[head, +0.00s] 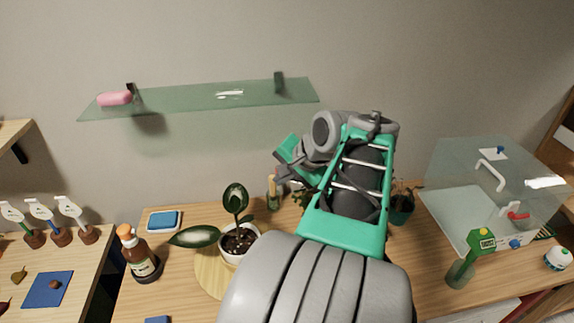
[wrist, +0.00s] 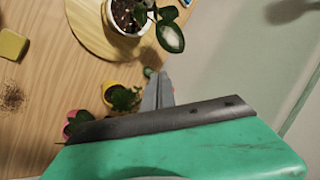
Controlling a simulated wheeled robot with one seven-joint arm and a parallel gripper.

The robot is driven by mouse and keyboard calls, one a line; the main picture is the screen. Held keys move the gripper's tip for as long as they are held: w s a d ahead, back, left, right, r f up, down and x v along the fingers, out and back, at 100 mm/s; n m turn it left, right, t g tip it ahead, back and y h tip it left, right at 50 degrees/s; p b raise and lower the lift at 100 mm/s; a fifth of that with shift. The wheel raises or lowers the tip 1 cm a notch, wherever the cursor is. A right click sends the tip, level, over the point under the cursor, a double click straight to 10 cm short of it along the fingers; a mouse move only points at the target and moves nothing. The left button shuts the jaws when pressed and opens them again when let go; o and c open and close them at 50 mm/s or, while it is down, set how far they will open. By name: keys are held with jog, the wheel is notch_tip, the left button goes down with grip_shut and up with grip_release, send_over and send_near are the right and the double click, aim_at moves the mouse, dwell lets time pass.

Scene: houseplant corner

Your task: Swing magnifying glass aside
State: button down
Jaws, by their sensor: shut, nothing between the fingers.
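I cannot make out the magnifying glass in either view; my arm hides part of the table in the head view. My gripper shows in the wrist view (wrist: 160,88) as narrow grey fingers, shut with nothing between them. They point toward the table beside a small plant in a yellow pot (wrist: 122,98). In the head view the gripper's end (head: 284,178) is partly hidden by my wrist. The white-potted plant (head: 239,240) with broad dark leaves stands on a round wooden board (head: 207,272), left of my arm. It also shows at the top of the wrist view (wrist: 128,15).
A glass shelf (head: 200,97) with pink soap (head: 114,98) hangs above the table. A brown bottle (head: 141,262) stands left, near a blue block (head: 163,221). A clear case (head: 455,215) and a green bottle (head: 460,273) stand right. The wrist view shows a pink pot (wrist: 72,128) and spilled soil (wrist: 11,97).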

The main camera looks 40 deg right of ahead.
jog(key=s+d+r+m+t, duration=0.1)
jog(key=s+d+r+m, duration=0.1)
jog(key=s+d+m, duration=0.4)
jog(key=w+d+f+n+b, duration=0.1)
jog(key=w+f+n+b, duration=0.1)
jog(key=w+f+b, duration=0.3)
jog(key=w+f, duration=0.3)
jog(key=w, duration=0.4)
jog(key=shift+d+h, duration=0.15)
jog(key=shift+h, duration=0.15)
jog(key=w+d+m+h, duration=0.2)
jog(key=w+m+h, duration=0.1)
jog(key=w, duration=0.7)
jog(key=shift+d+m+g+b, duration=0.3)
jog(key=shift+d+m+g, duration=0.1)
jog(key=shift+m, duration=0.2)
jog(key=shift+r, duration=0.2)
